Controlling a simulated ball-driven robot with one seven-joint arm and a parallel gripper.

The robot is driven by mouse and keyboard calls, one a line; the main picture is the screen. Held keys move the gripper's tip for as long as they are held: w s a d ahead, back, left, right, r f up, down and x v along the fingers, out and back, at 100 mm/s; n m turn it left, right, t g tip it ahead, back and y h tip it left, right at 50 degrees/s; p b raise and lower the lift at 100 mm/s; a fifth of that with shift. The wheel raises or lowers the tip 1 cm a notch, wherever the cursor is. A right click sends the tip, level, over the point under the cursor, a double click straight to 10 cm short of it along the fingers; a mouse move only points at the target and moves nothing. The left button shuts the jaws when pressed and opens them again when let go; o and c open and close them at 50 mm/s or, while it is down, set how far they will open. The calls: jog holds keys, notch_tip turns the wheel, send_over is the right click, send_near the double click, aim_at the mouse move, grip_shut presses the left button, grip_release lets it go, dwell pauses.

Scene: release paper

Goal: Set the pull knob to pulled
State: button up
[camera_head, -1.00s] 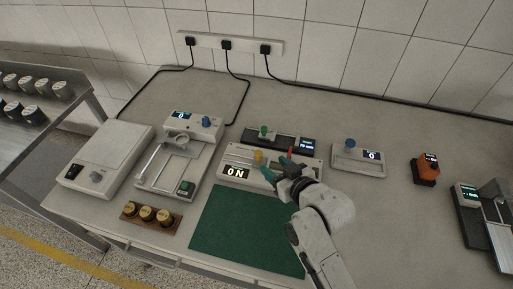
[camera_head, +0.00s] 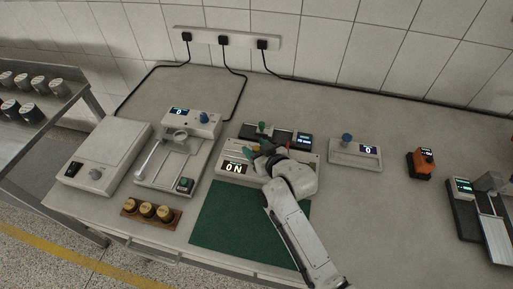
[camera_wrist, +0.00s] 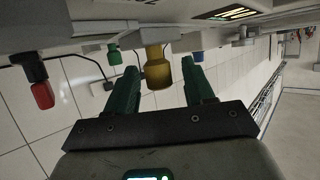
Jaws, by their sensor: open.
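The frames do not label the knob. My gripper (camera_head: 264,150) is over the front part of this unit. In the wrist view its two green fingers (camera_wrist: 161,78) are open on either side of the yellow knob. I cannot tell whether they touch it. In the head view my gripper and wrist hide much of the knob and the unit's right part.
A green knob (camera_wrist: 114,55) and a red knob (camera_wrist: 42,95) stand close by in the wrist view. A dark unit (camera_head: 284,137) lies just behind. The green mat (camera_head: 225,225) in front is clear.

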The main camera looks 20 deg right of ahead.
jog(key=shift+c, duration=0.4)
grip_shut()
